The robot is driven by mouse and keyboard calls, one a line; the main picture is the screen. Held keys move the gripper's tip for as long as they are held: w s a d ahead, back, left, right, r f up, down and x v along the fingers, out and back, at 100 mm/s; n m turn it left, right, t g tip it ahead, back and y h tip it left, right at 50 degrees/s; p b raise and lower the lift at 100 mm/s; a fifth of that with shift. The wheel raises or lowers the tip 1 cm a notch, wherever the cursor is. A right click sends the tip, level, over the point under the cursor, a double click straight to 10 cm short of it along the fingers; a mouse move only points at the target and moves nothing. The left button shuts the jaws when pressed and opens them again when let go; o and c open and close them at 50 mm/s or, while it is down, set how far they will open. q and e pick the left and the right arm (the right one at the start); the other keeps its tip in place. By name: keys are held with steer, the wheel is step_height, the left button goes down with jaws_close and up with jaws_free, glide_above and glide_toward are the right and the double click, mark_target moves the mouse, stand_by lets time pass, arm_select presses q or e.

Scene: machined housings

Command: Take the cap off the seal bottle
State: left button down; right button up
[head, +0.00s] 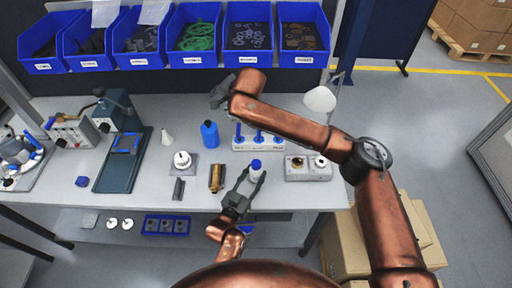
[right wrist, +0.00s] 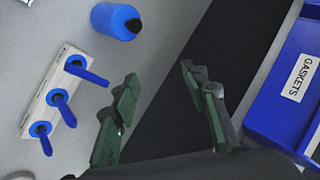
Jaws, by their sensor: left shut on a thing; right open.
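A small white bottle with a blue cap (head: 256,165) is near the front edge of the bench, and the cap is on it. My left gripper (head: 246,184) is shut on the white body of this bottle (head: 255,176), below the cap. The bottle looks about upright; I cannot tell whether its base touches the bench. My right gripper (head: 220,94) is at the back of the bench by the bins, well away from the bottle. In the right wrist view it is open and empty (right wrist: 160,92).
A blue bottle (head: 209,134) and a white rack with blue-handled tools (head: 257,144) stand behind the held bottle. The blue bottle also shows in the right wrist view (right wrist: 112,22). A brass part (head: 216,178) lies left of it, a grey block (head: 308,168) right. Blue bins (head: 248,58) line the back.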

steer(key=s+d+f+m+g+h, duration=0.35)
steer(key=s+d+f+m, duration=0.2)
steer(key=s+d, duration=0.2)
steer(key=m+g+h, duration=0.2)
steer(key=g, duration=0.2)
glide_above(256, 163)
step_height(256, 163, down, 3)
steer(key=shift+f, duration=3.95)
steer(key=shift+c, duration=0.3)
